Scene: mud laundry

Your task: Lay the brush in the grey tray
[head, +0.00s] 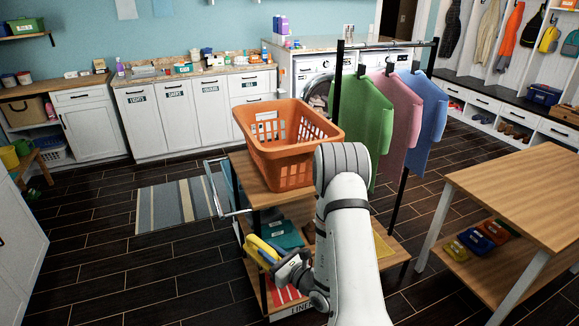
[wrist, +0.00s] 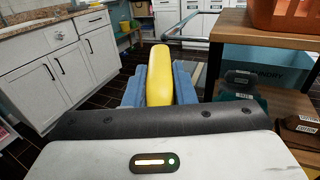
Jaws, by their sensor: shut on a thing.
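My gripper (head: 270,255) is shut on a yellow, rounded, long thing, taken to be the brush (head: 259,246), beside the left edge of the wooden shelf unit. In the wrist view the yellow brush (wrist: 160,76) stands out between the blue fingers of my gripper (wrist: 159,84). Only its smooth yellow body shows; I cannot make out bristles. I cannot pick out a grey tray for certain in either view.
An orange laundry basket (head: 290,160) stands on the shelf unit's top. A folded teal cloth (head: 283,235) lies on its middle shelf. Shirts (head: 400,115) hang behind on a rack. A wooden table (head: 525,190) stands at right. Floor left of the unit is open around a striped rug (head: 178,204).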

